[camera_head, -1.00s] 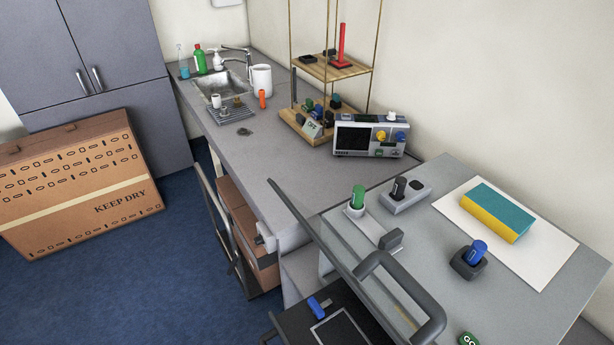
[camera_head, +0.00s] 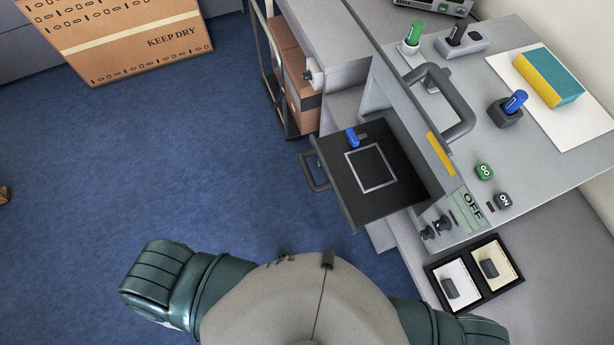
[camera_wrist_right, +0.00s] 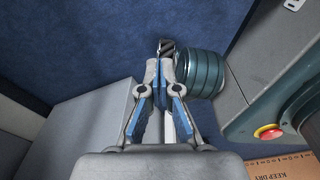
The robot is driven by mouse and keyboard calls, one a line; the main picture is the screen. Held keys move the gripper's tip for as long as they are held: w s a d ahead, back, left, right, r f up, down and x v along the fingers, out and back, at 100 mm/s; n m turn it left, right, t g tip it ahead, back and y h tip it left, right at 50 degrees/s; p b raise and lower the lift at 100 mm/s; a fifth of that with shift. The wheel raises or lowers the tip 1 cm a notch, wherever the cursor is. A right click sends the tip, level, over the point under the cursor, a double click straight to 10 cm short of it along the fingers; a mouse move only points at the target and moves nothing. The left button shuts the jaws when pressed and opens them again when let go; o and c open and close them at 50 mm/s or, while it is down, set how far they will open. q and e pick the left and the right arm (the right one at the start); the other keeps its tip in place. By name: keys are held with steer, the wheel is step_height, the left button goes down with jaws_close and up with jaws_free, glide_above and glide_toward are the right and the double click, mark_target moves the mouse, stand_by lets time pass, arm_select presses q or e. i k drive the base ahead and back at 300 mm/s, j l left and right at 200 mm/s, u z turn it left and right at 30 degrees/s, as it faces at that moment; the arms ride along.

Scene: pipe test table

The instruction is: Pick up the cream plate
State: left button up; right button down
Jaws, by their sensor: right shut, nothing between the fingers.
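The cream plate (camera_head: 496,274) lies in the right half of a black two-part frame (camera_head: 465,295) at the lower right of the head view. A dark grip block stands on it. A white plate (camera_head: 461,280) with a similar grip block fills the left half. My right gripper (camera_wrist_right: 164,75) shows only in the wrist view, shut and empty, with its blue-lined fingers together. Neither plate shows in that view. My left gripper is in neither current view.
An open black drawer (camera_head: 385,200) holding a blue-handled item (camera_head: 352,137) juts out left of the frame. A raised panel with a grey handle (camera_head: 455,105) stands above it. A blue marker (camera_head: 513,102) sits in a holder.

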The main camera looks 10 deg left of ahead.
mark_target(492, 263)
steer(key=k+u, duration=0.15)
steer(key=z, duration=0.5)
steer(key=l+z, duration=0.15)
steer(key=z, duration=0.85)
steer(key=l+z, duration=0.15)
steer(key=z, duration=0.35)
